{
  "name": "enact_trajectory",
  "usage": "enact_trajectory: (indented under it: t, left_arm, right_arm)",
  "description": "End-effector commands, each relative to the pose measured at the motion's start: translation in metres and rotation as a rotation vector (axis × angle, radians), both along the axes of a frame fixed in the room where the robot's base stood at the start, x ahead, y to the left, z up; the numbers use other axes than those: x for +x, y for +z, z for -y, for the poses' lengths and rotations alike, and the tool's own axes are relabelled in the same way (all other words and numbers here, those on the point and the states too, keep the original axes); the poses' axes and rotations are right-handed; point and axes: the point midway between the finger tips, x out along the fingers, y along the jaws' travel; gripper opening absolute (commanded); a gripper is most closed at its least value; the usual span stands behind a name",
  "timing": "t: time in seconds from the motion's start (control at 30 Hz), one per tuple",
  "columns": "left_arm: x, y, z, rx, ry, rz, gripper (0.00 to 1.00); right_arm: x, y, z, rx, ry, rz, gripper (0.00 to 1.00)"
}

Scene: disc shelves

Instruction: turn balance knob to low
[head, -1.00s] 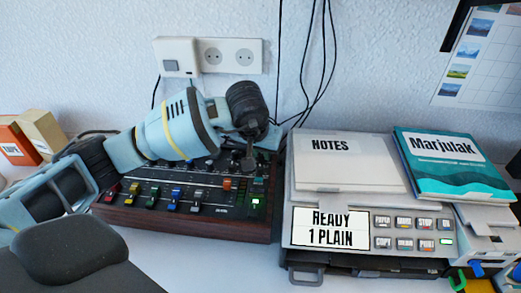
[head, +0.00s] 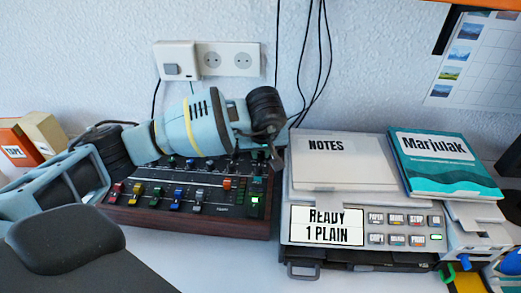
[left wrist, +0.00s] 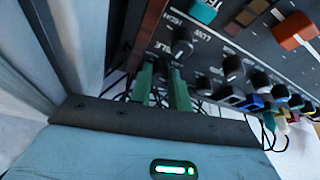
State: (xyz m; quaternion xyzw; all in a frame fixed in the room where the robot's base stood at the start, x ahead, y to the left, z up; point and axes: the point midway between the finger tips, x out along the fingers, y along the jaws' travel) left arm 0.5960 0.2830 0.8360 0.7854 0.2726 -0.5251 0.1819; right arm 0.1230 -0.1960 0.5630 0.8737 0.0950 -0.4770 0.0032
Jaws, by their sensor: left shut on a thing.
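The mixer (head: 185,222), a dark panel in a wooden case with sliders and knobs, sits at the middle left of the head view. My left gripper (head: 272,155) is at its back right corner, its arm hiding much of the rear panel. In the left wrist view, the green fingers of my left gripper (left wrist: 161,84) are closed around a small dark thing at the panel, apparently a knob, mostly hidden between them. A black knob (left wrist: 182,46) stands just beyond, near the words HIGH and LOW. No balance label can be read. My right gripper is not in view.
A grey printer (head: 300,225) stands close to the right of the mixer, with a notes folder (head: 345,170) and a teal book (head: 445,165) on top. Cables hang down the wall behind. Boxes (head: 45,133) stand at the left.

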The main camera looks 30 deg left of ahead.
Motion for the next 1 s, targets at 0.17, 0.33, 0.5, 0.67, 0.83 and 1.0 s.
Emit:
enact_trajectory:
  t: [0.17,0.33,0.5,0.67,0.83,1.0]
  left_arm:
    - [0.001,0.001,0.0,0.0,0.003,0.002,0.0]
    - [0.001,0.001,0.0,0.001,0.002,0.002,0.22]
    - [0.0,0.001,0.0,0.0,0.002,0.001,0.28]
    - [0.0,0.001,0.0,0.0,0.001,0.002,0.28]
    - [-0.004,0.017,0.004,-0.001,0.0,0.004,0.28]
    - [-0.012,0.043,0.011,-0.001,-0.001,0.006,0.28]
  right_arm:
    - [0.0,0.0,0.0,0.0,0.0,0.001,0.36]
    - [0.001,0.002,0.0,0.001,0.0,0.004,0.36]
    - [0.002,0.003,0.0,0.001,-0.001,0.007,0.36]
    - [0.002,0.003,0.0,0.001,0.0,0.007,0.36]
    - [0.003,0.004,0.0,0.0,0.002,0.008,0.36]
    - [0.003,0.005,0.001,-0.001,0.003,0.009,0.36]
